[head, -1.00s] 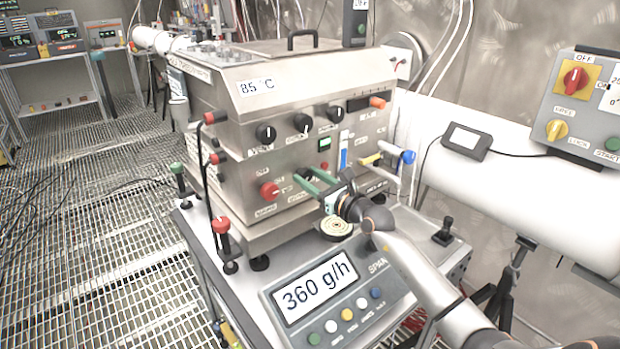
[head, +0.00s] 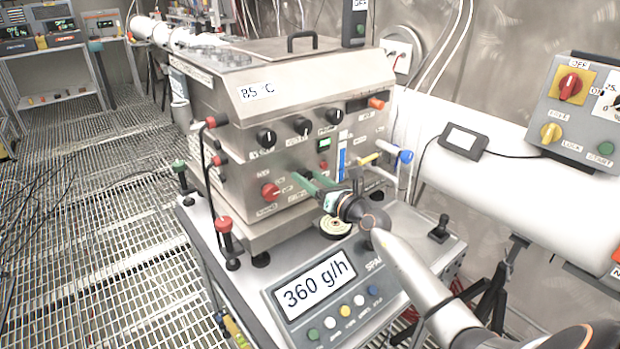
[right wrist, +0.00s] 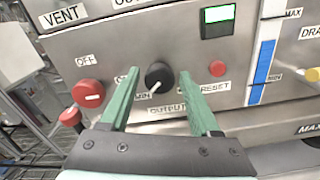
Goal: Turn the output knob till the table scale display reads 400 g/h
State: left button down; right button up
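The table scale (head: 345,292) stands at the front of the bench, and its display (head: 313,284) reads 360 g/h. The output knob (right wrist: 158,75) is a black round knob with a white pointer line, on the steel panel above the OUTPUT label. In the head view my right gripper hides it. My right gripper (head: 308,181) has green fingers pointing at the panel. In the right wrist view its fingertips lie on either side of the knob, with a narrow gap showing on each side, so it is open. My left gripper is out of view.
A red OFF knob (right wrist: 88,93) is left of the output knob, and a red RESET button (right wrist: 217,68) is to its right. Black knobs (head: 302,126) sit above. A blue-tipped lever (head: 405,157) stands out at the panel's right.

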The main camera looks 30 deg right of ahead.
jog(key=shift+o, duration=0.7)
jog(key=shift+s, duration=0.1)
jog(key=shift+s, duration=0.35)
jog(key=s, duration=1.1)
jog(key=shift+s+d+p, duration=0.3)
jog(key=shift+d+p, duration=0.05)
jog(key=shift+d, duration=0.1)
